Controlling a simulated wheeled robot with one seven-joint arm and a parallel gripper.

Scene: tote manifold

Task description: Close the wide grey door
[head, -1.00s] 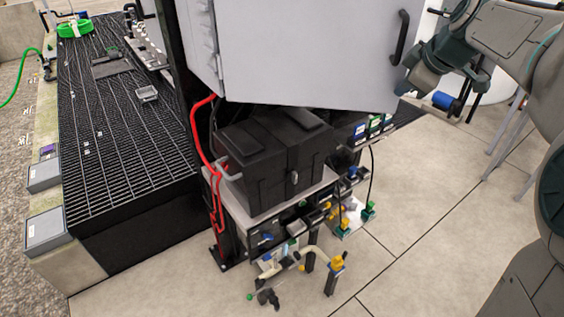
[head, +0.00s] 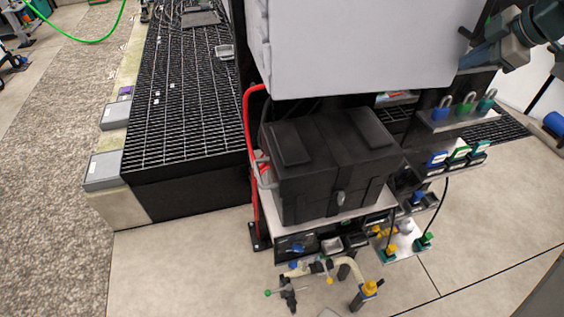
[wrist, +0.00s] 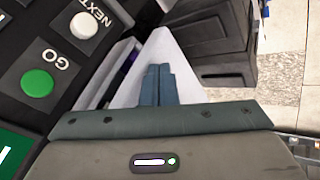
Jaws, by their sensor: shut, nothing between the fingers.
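The wide grey door (head: 360,45) is a large pale panel at the top of the head view, above a black case. Its top is cut off, and I cannot tell how far it stands open. My gripper's hand (head: 502,50) is beside the door's right edge in the head view, where the fingertips are not clear. In the wrist view my gripper (wrist: 158,82) is shut and empty, its teal fingers together in front of a pale grey surface. I cannot tell whether they touch it.
The black case (head: 325,165) sits on a shelf under the door. A padlock shelf (head: 458,117) and small bins stand to the right. A red pipe (head: 250,170) runs at the left. In the wrist view a button panel (wrist: 55,55) is close at left.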

